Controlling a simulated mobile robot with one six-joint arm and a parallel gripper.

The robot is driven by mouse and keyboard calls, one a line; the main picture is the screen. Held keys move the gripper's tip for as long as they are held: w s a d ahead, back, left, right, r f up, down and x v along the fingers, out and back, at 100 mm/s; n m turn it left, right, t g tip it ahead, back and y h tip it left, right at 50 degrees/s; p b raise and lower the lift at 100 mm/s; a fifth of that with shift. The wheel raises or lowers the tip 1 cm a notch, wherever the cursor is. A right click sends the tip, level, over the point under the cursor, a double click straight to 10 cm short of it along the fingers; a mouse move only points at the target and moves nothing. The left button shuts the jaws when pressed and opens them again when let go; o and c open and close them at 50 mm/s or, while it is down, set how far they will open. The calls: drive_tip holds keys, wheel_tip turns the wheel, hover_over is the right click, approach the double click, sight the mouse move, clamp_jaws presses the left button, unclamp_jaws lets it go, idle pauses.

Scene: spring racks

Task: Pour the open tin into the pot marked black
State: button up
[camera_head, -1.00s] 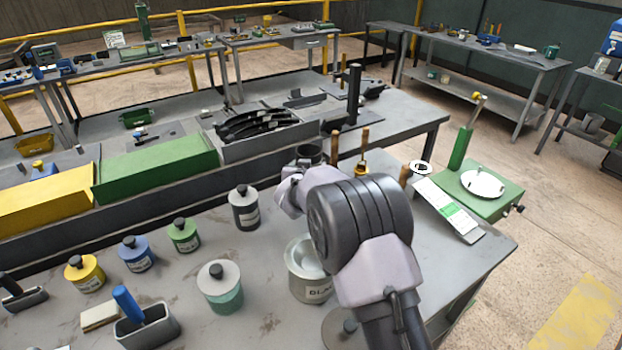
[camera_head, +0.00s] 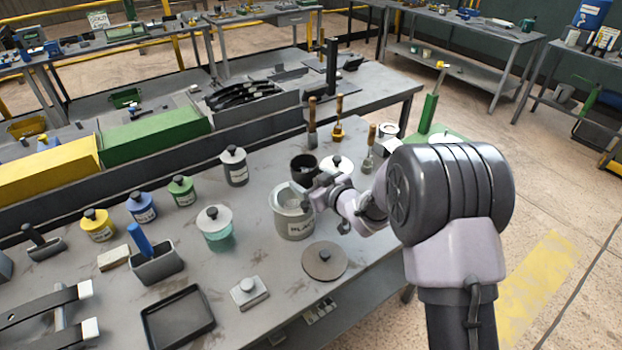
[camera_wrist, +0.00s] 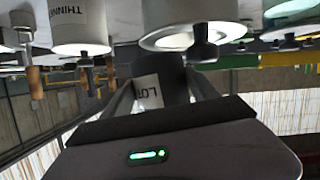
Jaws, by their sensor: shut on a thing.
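The pot marked black (camera_head: 294,225) is a pale grey open pot on the bench, with a label reading "BLA…". The open tin (camera_head: 303,170) is dark and looks roughly upright, just behind the pot's rim in the head view. My gripper (camera_head: 318,184) is shut on this tin from the right side. In the wrist view the tin (camera_wrist: 150,90) sits between the fingers, with a white label partly showing. Its contents are hidden. I cannot tell its exact height over the bench.
A round grey lid (camera_head: 325,261) lies in front of the pot. A white-topped thinner can (camera_wrist: 80,22) and upright brushes (camera_head: 338,118) stand behind my gripper. A black tray (camera_head: 178,318) lies in front.

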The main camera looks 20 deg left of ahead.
drive_tip(key=shift+w+d+r+n+t+b, duration=0.1)
drive_tip(key=shift+w+r+n+t+b, duration=0.15)
drive_tip(key=shift+n+b, duration=0.3)
drive_tip(key=shift+r+h, duration=0.15)
drive_tip(key=shift+h, duration=0.15)
drive_tip(key=shift+w, duration=0.1)
drive_tip(key=shift+d+n+t+b, duration=0.15)
drive_tip(key=shift+n+t+b, duration=0.15)
drive_tip(key=shift+b, duration=0.25)
drive_tip(key=shift+w+d+r, duration=0.1)
drive_tip(key=shift+r, duration=0.05)
drive_tip(key=shift+n+b, duration=0.35)
drive_tip(key=shift+b, duration=0.55)
drive_tip(key=shift+r+b, duration=0.2)
drive_tip(key=shift+b, duration=0.15)
drive_tip(key=shift+w+d+n+t+b, duration=0.1)
drive_tip(key=shift+n+t+b, duration=0.25)
drive_tip(key=shift+b, duration=0.2)
